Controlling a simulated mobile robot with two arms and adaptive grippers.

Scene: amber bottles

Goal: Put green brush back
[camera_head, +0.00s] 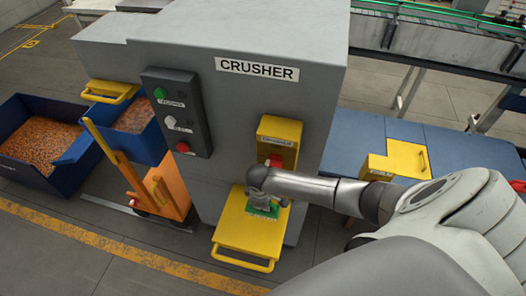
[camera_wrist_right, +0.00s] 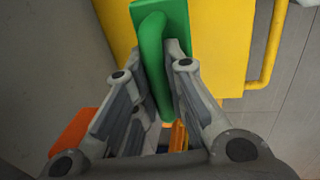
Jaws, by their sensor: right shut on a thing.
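The green brush (camera_head: 263,210) is at the yellow tray (camera_head: 240,232) on the front of the grey crusher, low down. In the right wrist view the green brush (camera_wrist_right: 152,55) shows a raised bar handle on a flat green plate, against a yellow surface. My right gripper (camera_head: 262,200) comes in from the right and is shut on the handle. In the right wrist view its fingers (camera_wrist_right: 155,85) lie on both sides of the handle. I cannot tell whether the brush rests on the tray or is just above it. My left gripper is not in view.
A yellow holder (camera_head: 280,138) with a red thing (camera_head: 274,161) sits on the crusher above the tray. A button panel (camera_head: 176,112) is to the left. An orange cart (camera_head: 158,190) and blue bins (camera_head: 40,150) stand further left. A blue table (camera_head: 372,135) is at right.

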